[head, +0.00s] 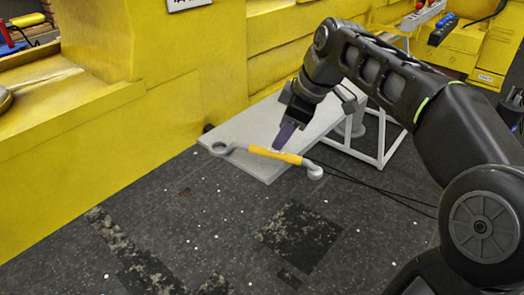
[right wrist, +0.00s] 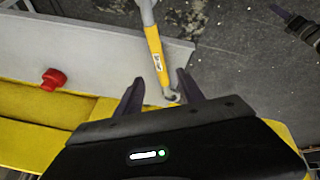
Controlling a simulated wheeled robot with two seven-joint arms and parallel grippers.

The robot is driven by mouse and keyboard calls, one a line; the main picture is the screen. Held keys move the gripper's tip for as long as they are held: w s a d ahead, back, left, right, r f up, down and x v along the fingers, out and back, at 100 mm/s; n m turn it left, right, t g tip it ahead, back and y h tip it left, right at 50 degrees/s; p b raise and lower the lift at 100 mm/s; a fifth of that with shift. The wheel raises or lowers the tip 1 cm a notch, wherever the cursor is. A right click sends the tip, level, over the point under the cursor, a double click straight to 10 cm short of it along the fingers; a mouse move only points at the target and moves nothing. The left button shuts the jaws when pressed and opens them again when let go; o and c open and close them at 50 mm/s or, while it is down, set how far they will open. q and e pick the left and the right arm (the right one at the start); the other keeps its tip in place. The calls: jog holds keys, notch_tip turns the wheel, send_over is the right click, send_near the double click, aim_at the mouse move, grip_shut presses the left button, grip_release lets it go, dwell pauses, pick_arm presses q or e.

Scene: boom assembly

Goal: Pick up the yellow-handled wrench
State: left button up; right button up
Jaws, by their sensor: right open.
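The yellow-handled wrench (head: 276,155) lies across the grey plate. Its ring end (head: 221,148) is at the left and its hooked grey end (head: 315,171) sticks out past the plate's right edge. My right gripper (head: 287,136) is above the handle, pointing down. In the right wrist view its two fingers (right wrist: 160,92) are open and empty. There the yellow handle (right wrist: 156,52) runs up the picture, and its lower end shows between the fingertips. A dark gripper-like part (right wrist: 298,24) at the upper right edge of that view looks like my left gripper; its jaws are unclear.
The grey plate (head: 243,130) rests on a white frame (head: 384,150) against the yellow machine body (head: 110,140). A red knob (right wrist: 53,79) stands left of the fingers in the right wrist view. Black cables (head: 385,190) run over the dark floor, which is otherwise open in front.

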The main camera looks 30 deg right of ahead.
aim_at(273, 151)
jog(key=shift+x, duration=1.25)
jog(key=shift+s+f, duration=0.1)
jog(key=p+x, duration=0.1)
jog(key=x, duration=0.4)
jog(key=shift+d, duration=0.1)
jog(key=shift+c, duration=0.4)
grip_shut()
dwell(0.8)
